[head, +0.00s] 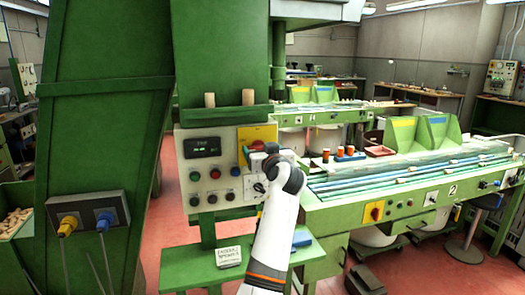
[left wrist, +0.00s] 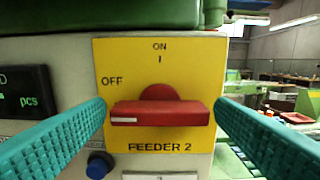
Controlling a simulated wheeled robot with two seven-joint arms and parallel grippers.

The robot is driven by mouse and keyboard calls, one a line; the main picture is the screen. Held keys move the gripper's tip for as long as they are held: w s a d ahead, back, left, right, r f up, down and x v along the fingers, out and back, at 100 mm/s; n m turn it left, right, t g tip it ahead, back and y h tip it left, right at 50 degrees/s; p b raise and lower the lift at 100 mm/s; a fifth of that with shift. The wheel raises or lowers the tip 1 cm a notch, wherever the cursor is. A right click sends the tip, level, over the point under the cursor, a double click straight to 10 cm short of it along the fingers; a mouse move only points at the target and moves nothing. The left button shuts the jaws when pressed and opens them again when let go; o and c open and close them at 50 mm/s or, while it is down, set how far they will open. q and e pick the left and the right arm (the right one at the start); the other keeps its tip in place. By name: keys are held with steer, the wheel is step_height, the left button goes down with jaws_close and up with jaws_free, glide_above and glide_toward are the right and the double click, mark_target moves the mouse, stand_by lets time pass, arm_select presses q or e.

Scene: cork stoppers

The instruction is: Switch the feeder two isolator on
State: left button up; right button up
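The feeder two isolator is a red rotary handle (left wrist: 160,112) on a yellow plate (left wrist: 122,60) marked ON at the top, OFF at the left and FEEDER 2 below. The handle lies horizontal, its white mark at the left end, on the OFF side. In the head view the yellow plate (head: 262,133) is on the control panel, partly hidden by my left gripper (head: 262,152). In the left wrist view my left gripper (left wrist: 162,106) is open, with one teal finger at each end of the handle. I cannot tell whether they touch it. My right gripper is not in view.
The panel also has a display (head: 202,146), several coloured buttons and a blue button (left wrist: 99,165) below left of the plate. A green shelf with a small sign (head: 229,257) is below. A green conveyor bench (head: 400,190) stands close on the right.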

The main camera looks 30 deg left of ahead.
arm_select(q)
steer(key=c, duration=0.7)
steer(key=shift+m, duration=0.5)
steer(key=m+p, duration=0.1)
steer(key=m, duration=0.1)
steer(key=shift+r+m+p, duration=0.1)
steer(key=shift+m+p, duration=0.25)
steer(key=shift+m, duration=0.05)
steer(key=m+p, duration=0.4)
steer(key=m, duration=0.3)
steer(key=m+p, duration=0.5)
steer(key=m, duration=0.2)
steer(key=shift+w+d+f, duration=0.1)
steer(key=shift+d+f, duration=0.05)
steer(key=shift+f, duration=0.05)
steer(key=shift+f+m, duration=0.1)
steer(key=shift+m, duration=0.2)
